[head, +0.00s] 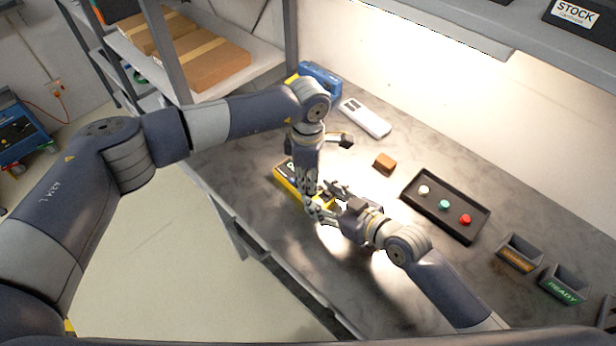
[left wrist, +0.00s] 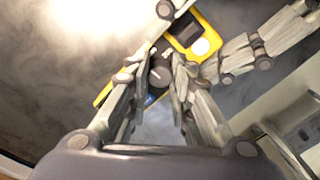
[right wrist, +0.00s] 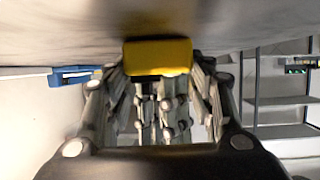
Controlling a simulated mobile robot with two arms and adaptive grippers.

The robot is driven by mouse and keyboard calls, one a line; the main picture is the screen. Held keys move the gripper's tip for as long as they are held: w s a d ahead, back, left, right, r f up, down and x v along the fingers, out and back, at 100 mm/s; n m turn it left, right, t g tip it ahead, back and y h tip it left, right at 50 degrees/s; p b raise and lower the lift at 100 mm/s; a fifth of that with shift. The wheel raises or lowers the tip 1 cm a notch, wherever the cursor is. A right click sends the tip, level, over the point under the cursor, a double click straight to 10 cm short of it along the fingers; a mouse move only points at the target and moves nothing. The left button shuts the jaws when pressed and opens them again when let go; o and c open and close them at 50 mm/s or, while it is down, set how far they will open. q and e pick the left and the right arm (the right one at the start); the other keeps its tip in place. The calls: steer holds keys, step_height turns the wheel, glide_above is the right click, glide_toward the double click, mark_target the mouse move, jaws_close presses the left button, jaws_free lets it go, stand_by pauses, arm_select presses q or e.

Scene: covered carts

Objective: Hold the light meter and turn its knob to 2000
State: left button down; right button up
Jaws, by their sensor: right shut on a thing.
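The light meter is a yellow-framed device with a dark face; it shows in the head view (head: 286,178) under my grippers. In the left wrist view, its yellow body (left wrist: 207,25), small display and a white round spot are visible. Its dark round knob (left wrist: 160,76) carries a pale pointer line; the scale numbers cannot be read. My left gripper (head: 314,207) points down over the meter, its fingers on either side of the knob with some gap. My right gripper (head: 332,194) is shut on the meter, whose yellow end (right wrist: 158,57) sits between its fingertips in the right wrist view.
A white handheld device (head: 365,118), a brown block (head: 385,163) and a black tray (head: 412,196) with white, green and red pieces lie behind and right. Small labelled bins (head: 520,252) stand at the right. A blue object (head: 320,77) is at the back.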

arm_select(q)
steer(key=shift+m, duration=2.3)
steer(key=c, duration=1.7)
jaws_free()
steer(key=shift+r, duration=0.1)
step_height(320, 180, up, 12)
steer(key=shift+f, duration=0.1)
